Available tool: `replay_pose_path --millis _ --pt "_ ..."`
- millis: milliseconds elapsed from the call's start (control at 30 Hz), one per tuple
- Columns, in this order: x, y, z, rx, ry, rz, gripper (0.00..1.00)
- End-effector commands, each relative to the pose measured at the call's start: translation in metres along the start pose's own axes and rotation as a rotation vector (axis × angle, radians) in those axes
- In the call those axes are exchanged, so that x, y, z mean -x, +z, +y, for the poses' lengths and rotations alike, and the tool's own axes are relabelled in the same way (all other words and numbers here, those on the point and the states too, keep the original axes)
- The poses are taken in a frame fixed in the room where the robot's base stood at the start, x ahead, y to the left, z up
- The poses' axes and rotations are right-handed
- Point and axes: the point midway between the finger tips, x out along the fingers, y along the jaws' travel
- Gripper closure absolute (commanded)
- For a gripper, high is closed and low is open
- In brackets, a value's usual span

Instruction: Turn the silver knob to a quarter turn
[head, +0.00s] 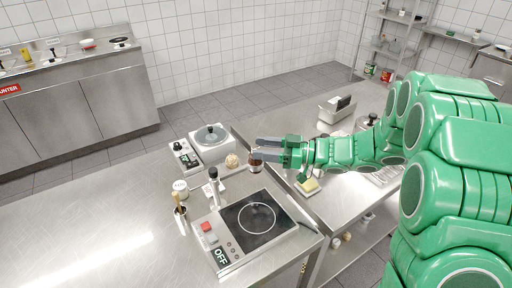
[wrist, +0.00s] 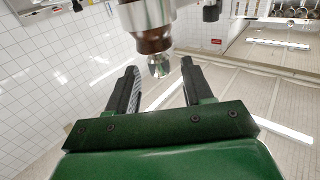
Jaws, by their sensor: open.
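My gripper (head: 258,148) is open, with its fingers pointing left above the counter. In the wrist view, a small round silver knob (wrist: 158,66) shows between the two open fingertips, beyond them or level with them; I cannot tell which. The knob sits on the end of a brown and silver cylinder (wrist: 152,40). In the head view, a brown and silver item (head: 255,161) shows just below the fingertips and seems to be the same thing. The fingers partly hide it. No contact with the knob is visible.
A hotplate (head: 230,222) marked OFF with small front controls stands near the gripper. The counter (head: 110,225) at left is clear.

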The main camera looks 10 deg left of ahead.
Motion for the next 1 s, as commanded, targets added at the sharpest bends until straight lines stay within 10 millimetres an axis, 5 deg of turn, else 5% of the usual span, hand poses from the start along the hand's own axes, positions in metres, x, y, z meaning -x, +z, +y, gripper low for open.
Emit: replay_pose_path --millis 300,700,1000 --pt "-0.021 -0.001 0.000 0.000 -0.002 0.002 0.49" --pt "-0.024 0.000 0.000 0.000 -0.001 0.001 0.51" --pt "-0.024 0.000 0.000 0.000 0.000 0.001 0.97"
